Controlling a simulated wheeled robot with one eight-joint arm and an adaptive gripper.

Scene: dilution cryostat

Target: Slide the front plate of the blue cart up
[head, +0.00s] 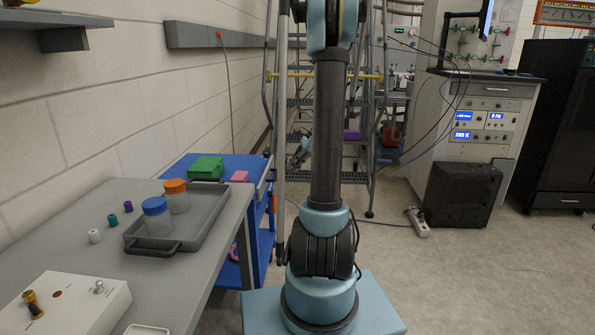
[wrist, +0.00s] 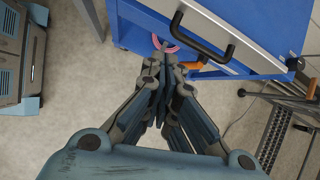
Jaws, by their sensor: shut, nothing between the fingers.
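The blue cart (head: 215,161) stands beyond the grey table in the head view. Its light grey front plate (head: 264,176) shows there at a steep angle. In the wrist view the blue cart (wrist: 126,36) is at the top, with the front plate (wrist: 252,51) and its black bar handle (wrist: 201,41) seen from close by. My gripper (wrist: 160,62) is shut and empty. Its fingertips are below and left of the handle in the picture, apart from it.
A green box (head: 206,168) and a pink block (head: 239,176) lie on the cart. An orange item (wrist: 216,69) shows at the cart's lower part. A stepladder (head: 300,102) stands behind. The grey table (head: 187,288) carries a tray (head: 205,229) with two jars. Floor at right is open.

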